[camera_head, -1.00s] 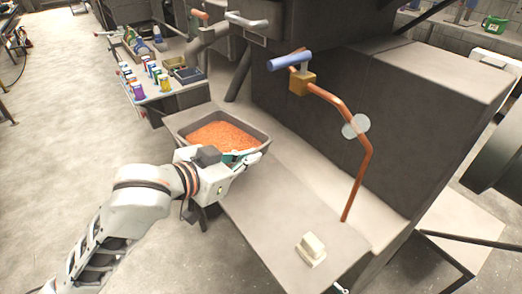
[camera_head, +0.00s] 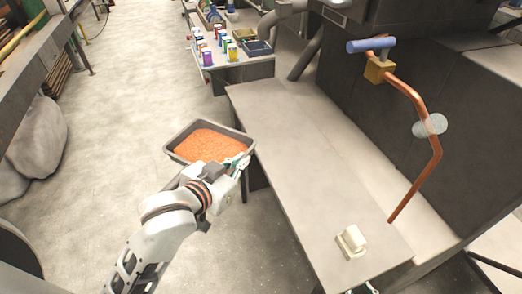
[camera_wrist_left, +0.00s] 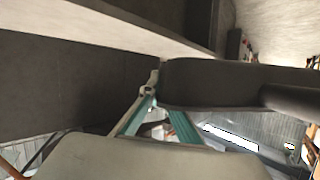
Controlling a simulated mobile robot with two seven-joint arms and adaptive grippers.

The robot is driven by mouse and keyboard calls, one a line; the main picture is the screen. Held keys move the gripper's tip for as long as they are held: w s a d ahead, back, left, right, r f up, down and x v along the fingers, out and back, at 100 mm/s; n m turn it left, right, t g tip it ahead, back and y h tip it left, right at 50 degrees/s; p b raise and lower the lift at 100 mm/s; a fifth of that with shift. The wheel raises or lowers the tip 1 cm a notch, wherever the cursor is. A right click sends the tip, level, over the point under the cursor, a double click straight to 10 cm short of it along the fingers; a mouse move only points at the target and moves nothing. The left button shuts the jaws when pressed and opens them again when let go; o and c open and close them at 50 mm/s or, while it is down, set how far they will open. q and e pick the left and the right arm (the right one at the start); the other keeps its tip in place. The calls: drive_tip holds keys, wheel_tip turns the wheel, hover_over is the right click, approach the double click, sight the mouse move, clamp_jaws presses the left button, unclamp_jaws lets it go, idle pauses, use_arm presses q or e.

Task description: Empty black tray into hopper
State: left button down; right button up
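The black tray (camera_head: 178,157), a dark rectangular tub, is full of orange granules (camera_head: 209,146). In the head view it is level and held clear of the table, over the floor to the left of the table's edge. My left gripper (camera_head: 238,166) is shut on its near right rim. In the left wrist view, teal finger parts (camera_wrist_left: 183,130) show beside a dark grey wall, which seems to be the tray; the contact is partly hidden. I cannot pick out a hopper.
A long grey table (camera_head: 290,165) runs beside the tray, mostly bare, with a beige block (camera_head: 351,241) and a copper pipe (camera_head: 425,170) with a blue handle. A smaller table behind holds colored boxes (camera_head: 207,57). Open floor lies left; a large grey rock-like mass (camera_head: 38,138) stands farther left.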

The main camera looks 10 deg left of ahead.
use_arm(q)
drive_tip(key=s+a+f+n+y, duration=0.2)
drive_tip(key=s+a+f, duration=0.2)
drive_tip(key=a, duration=0.4)
drive_tip(key=shift+s+a+f+y, duration=0.15)
drive_tip(key=shift+f+y, duration=0.15)
drive_tip(key=shift+y, duration=0.1)
